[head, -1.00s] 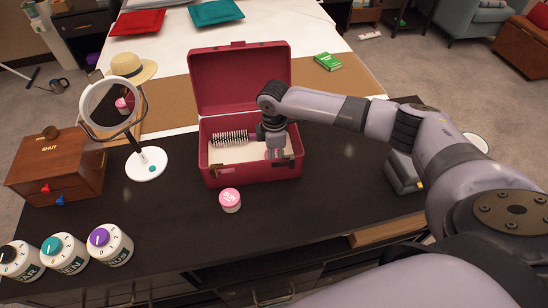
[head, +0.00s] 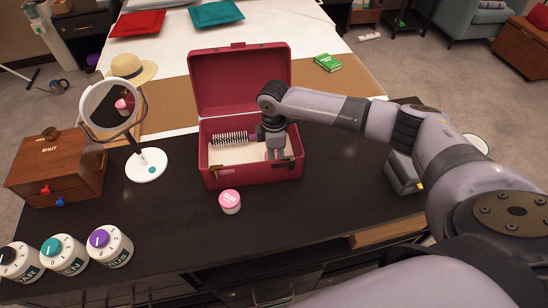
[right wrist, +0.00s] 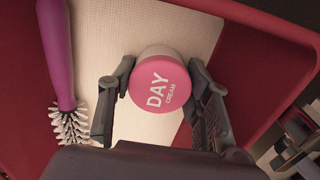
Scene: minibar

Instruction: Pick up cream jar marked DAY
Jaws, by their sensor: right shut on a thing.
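The cream jar marked DAY (right wrist: 160,85) has a pink lid and a pale body. It is inside the red case (head: 210,175), over the cream-coloured lining, in the right wrist view. My right gripper (right wrist: 160,88) has its fingers on both sides of the jar and is shut on it. In the head view my right gripper (head: 274,150) reaches down into the open case and largely hides the jar. I cannot tell whether the jar touches the lining. My left gripper is not in view.
A purple-handled brush (head: 230,138) lies in the case left of my gripper. A second pink-lidded jar (head: 230,201), marked SUN, stands in front of the case. A round mirror (head: 147,165), a wooden box (head: 60,170) and several knob-topped jars (head: 110,246) stand to the left.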

